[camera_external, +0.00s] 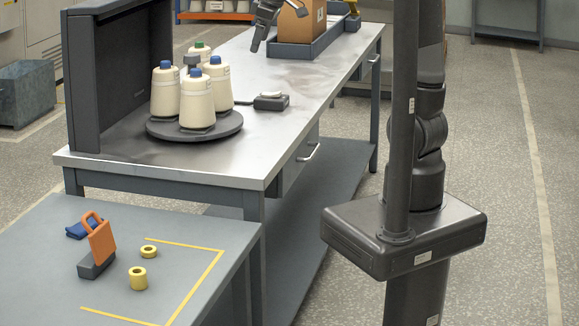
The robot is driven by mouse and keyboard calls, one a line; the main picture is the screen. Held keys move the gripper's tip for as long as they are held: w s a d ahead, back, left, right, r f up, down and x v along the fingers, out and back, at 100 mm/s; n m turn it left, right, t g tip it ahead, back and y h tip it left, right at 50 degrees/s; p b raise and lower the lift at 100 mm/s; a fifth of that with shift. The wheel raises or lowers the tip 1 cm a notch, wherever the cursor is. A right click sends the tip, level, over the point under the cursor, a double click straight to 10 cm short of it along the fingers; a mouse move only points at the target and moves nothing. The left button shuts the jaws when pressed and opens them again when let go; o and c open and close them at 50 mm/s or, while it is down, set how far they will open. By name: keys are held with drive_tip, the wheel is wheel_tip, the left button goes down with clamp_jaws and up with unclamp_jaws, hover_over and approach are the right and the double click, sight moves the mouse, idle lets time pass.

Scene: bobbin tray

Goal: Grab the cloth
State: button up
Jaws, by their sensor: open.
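A small dark blue folded cloth (79,231) lies on the grey low table at the lower left. It is behind and left of an orange-handled tool with a grey block base, which hides part of it. My gripper (262,40) shows at the top of the view, cut by the frame edge. It is over the far part of the metal workbench, in front of a cardboard box. It is open, with nothing seen in it, and is far from the cloth.
The orange-handled tool (99,243) stands close to the cloth. On the workbench (300,95) several cream bobbins (197,100) stand on a round dark tray (225,128) beside a dark panel (120,70).

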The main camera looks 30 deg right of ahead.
drive_tip(key=w+a+f+n+g+y, duration=0.1)
drive_tip(key=w+a+f+n, duration=0.3)
drive_tip(key=a, duration=0.8)
drive_tip(key=w+a+f+n+g, duration=0.25)
drive_tip(key=a+f+n, duration=0.2)
drive_tip(key=a, duration=0.75)
drive_tip(key=n+g+y, duration=0.1)
drive_tip(key=n+g, duration=0.2)
drive_tip(key=n, duration=0.4)
approach(79, 227)
drive_tip(key=shift+m, duration=0.25)
drive_tip(key=w+f, duration=0.1)
drive_tip(key=d+f, duration=0.1)
drive_tip(key=w+f, duration=0.1)
drive_tip(key=shift+w+d+f, duration=0.1)
drive_tip(key=shift+w+d, duration=0.2)
drive_tip(key=shift+w, duration=0.05)
drive_tip(key=x, duration=0.5)
drive_tip(key=shift+a+f, duration=0.25)
drive_tip(key=shift+a, duration=0.1)
drive_tip(key=c, duration=1.1)
